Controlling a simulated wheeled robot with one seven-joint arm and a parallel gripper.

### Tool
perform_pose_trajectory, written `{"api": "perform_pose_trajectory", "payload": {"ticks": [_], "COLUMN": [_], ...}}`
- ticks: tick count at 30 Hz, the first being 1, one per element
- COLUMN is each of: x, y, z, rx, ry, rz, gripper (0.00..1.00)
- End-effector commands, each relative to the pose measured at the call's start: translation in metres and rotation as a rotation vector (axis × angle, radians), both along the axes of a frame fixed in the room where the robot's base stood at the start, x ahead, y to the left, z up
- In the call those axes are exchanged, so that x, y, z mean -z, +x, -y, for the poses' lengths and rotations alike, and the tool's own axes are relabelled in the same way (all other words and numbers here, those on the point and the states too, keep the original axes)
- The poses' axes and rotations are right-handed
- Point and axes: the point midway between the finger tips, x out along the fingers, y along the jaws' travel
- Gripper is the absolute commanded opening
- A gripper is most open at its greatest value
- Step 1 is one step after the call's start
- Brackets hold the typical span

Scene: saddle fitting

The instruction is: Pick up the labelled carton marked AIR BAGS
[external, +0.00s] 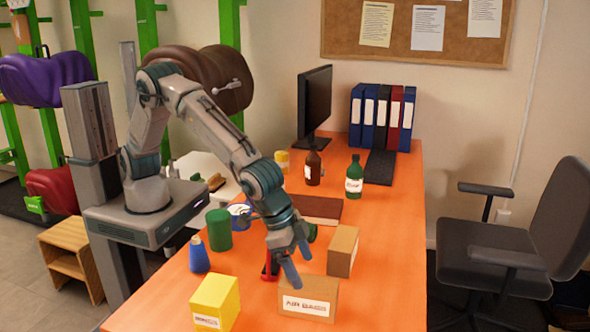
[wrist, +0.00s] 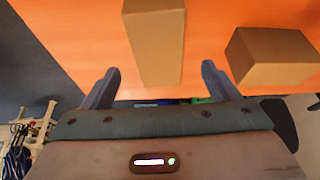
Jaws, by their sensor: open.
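The AIR BAGS carton (external: 308,297) is a brown box with a white label, standing on the orange desk near its front in the external view. My gripper (external: 300,271) is open and empty, pointing down just above and behind this carton in that view. In the wrist view, one plain brown carton (wrist: 155,40) lies ahead between my open fingers (wrist: 160,80), and another brown carton (wrist: 270,57) is to the right of them. No label shows there, so I cannot tell which one is AIR BAGS.
A second brown carton (external: 342,250) stands close behind right. A yellow carton (external: 215,302) and a blue bottle (external: 199,256) are left. A red object (external: 269,270) is partly hidden beside my gripper. A green canister (external: 218,229) stands farther back. The desk's right side is clear.

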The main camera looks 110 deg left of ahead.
Motion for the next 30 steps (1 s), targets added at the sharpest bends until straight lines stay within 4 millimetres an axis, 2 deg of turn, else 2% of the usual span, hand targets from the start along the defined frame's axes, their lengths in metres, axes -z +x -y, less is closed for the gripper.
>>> {"api": "perform_pose_trajectory", "payload": {"ticks": [3, 11, 19, 24, 30], "x": [0.016, 0.031, 0.064, 0.073, 0.073], "y": [0.006, 0.013, 0.026, 0.029, 0.029], "z": [0.000, 0.000, 0.000, 0.000, 0.000], "rx": [0.001, 0.000, 0.000, 0.000, 0.000], "ry": [0.001, 0.000, 0.000, -0.001, -0.001], "rz": [-0.002, -0.001, -0.001, 0.000, 0.000], "gripper": [0.82, 0.82, 0.82, 0.82, 0.82]}}
